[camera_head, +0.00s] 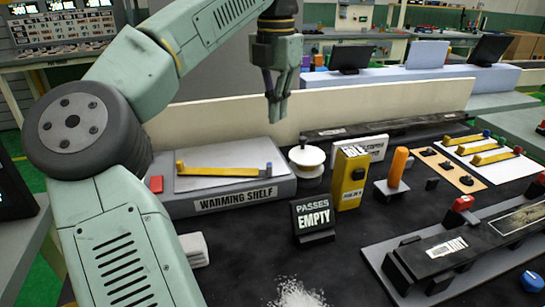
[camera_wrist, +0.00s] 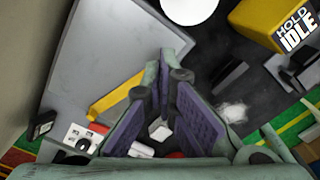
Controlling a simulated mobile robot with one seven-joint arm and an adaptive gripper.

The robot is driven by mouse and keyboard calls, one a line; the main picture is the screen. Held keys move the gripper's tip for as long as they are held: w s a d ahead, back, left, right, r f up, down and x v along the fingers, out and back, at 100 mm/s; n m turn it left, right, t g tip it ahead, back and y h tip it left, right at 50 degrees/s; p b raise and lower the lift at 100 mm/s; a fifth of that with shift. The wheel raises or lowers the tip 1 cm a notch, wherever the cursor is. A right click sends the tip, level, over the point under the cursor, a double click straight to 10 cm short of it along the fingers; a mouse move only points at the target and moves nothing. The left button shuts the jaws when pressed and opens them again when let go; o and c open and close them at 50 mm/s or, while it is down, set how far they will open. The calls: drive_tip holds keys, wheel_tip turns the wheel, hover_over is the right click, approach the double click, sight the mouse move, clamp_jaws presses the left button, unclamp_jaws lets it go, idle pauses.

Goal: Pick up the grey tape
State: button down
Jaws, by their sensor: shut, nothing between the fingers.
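My gripper (camera_head: 277,112) is shut and empty, pointing down in the air above the back of the black work surface. In the wrist view my gripper (camera_wrist: 165,72) shows its fingers with purple pads drawn together. I cannot pick out a thing that is clearly grey tape.
The grey warming shelf (camera_head: 237,187) bears a yellow bar (camera_head: 217,171). A "PASSES EMPTY" sign (camera_head: 314,217) and a yellow box (camera_head: 349,180) stand in front. A cream wall (camera_head: 400,99) runs behind. White stacked pads (camera_head: 194,249) and white powder (camera_head: 296,294) lie nearer.

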sight(274, 165)
wheel_tip(274, 165, down, 10)
drive_tip(key=shift+f, duration=0.1)
idle(0.4)
drive_tip(key=shift+s+a, duration=0.1)
drive_tip(key=shift+s, duration=0.05)
